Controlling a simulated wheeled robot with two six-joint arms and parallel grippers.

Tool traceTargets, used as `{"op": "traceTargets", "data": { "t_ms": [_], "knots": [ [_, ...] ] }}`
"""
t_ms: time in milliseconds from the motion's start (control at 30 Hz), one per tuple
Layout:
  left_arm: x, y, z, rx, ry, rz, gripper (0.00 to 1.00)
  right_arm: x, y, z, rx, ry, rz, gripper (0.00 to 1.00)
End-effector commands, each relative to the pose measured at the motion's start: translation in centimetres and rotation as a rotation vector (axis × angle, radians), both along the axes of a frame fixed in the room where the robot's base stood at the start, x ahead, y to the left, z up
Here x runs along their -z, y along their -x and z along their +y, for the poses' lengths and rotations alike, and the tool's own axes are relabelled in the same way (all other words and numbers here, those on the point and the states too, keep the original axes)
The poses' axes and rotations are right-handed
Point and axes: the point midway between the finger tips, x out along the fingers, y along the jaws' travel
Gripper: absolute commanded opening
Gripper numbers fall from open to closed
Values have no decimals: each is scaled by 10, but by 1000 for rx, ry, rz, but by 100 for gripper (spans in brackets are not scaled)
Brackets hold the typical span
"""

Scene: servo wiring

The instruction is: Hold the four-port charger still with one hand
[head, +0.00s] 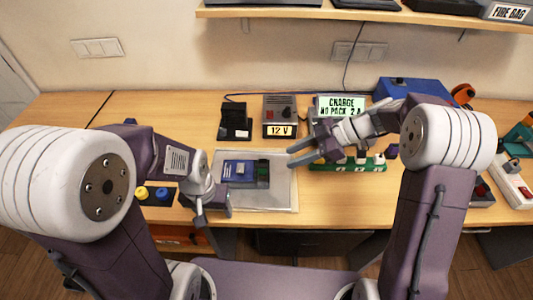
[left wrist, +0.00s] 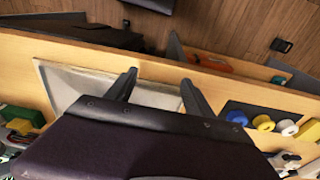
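A green strip (head: 372,167) with numbered positions and small pale blocks on it lies right of the grey mat; it looks like the four-port charger, though my right arm covers part of it. A green and yellow piece (left wrist: 22,117) shows at the left edge of the left wrist view. My right gripper (head: 291,157) is open, its fingers pointing left, near the strip's left end; I cannot tell whether it touches. My left gripper (head: 214,213) is open and empty near the front left corner of the mat; its spread fingers show in the left wrist view (left wrist: 160,88).
The grey mat (head: 280,199) carries a blue and dark device (head: 240,172). Behind stand a 12 V box (head: 280,108), a black stand (head: 235,122), a "CHARGE NO PACK 2 A" display (head: 340,105) and a blue case (head: 410,88). Yellow and blue knobs (head: 142,192) sit at left.

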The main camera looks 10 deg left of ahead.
Motion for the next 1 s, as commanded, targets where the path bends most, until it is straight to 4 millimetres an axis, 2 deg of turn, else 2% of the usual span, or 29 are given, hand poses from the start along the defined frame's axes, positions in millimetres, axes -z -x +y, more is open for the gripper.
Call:
{"op": "traceTargets", "data": {
  "t_ms": [33,100,167,233,367,500,600,700,800,1000],
  "knots": [
    [0,2,0,-46,5,7,78,0,0,0,0,0,0,36],
    [1,9,0,-178,15,41,97,0,0,0,0,1,0,36],
    [-3,10,0,-342,25,69,100,0,0,0,0,1,0,36],
    [-14,0,0,-570,38,84,100,0,0,0,0,1,0,36],
    [-39,-30,-3,-997,52,107,100,0,0,0,0,1,0,36],
    [-69,-74,-11,-1421,59,112,100,0,0,0,0,1,0,36],
    [-87,-105,-20,-1618,67,103,100,0,0,0,0,1,0,36],
    [-96,-130,-30,-1651,80,89,100,0,0,0,0,1,0,36],
    [-93,-147,-39,-1626,90,81,100,0,0,0,0,1,0,36],
    [-84,-144,-44,-1613,70,95,100,0,0,0,0,1,0,36]
  ]
}}
